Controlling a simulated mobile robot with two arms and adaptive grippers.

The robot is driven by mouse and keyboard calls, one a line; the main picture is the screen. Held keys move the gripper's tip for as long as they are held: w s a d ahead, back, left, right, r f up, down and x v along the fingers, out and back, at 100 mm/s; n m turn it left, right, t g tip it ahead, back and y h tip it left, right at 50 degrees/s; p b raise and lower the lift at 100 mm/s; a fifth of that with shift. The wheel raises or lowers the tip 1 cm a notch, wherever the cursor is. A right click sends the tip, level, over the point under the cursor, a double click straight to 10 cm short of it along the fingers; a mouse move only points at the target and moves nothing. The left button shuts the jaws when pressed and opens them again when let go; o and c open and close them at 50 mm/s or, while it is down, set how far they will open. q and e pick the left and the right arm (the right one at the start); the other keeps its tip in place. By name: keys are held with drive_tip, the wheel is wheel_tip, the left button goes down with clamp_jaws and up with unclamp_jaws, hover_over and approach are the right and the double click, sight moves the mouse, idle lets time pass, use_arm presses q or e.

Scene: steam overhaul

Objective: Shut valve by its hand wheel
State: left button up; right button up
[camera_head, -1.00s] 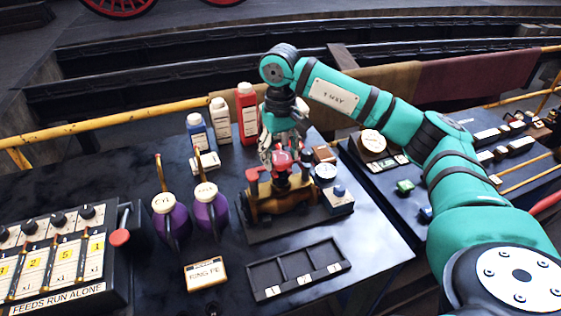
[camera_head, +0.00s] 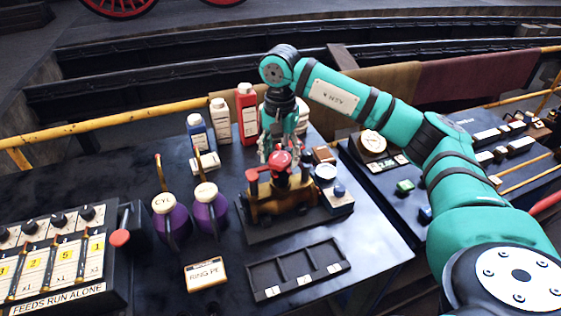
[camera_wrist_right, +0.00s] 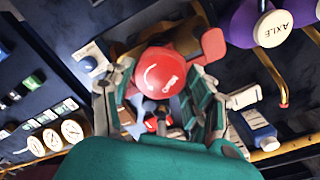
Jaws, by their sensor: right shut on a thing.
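The valve (camera_head: 283,197) is a brass body on a dark base plate in the middle of the table. Its red hand wheel (camera_head: 280,160) sits on top and also shows in the right wrist view (camera_wrist_right: 162,72), with a white curved arrow and lettering. My right gripper (camera_head: 278,154) comes down from above. In the right wrist view its fingers (camera_wrist_right: 163,100) stand on either side of the red wheel, shut on it. The fingers partly hide the wheel's rim. My left gripper is in neither view.
Purple oil cans (camera_head: 210,211) stand left of the valve. Blue, white and red bottles (camera_head: 247,115) stand behind it. A dark sectioned tray (camera_head: 298,270) lies in front. A feed panel (camera_head: 60,256) is at far left. A gauge (camera_head: 372,143) stands to the right.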

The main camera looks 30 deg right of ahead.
idle(0.3)
drive_tip(key=m, duration=0.3)
drive_tip(key=shift+m, duration=1.3)
drive_tip(key=shift+m, duration=1.3)
drive_tip(key=shift+c, duration=1.3)
drive_tip(key=o, duration=1.6)
drive_tip(key=shift+c, duration=1.2)
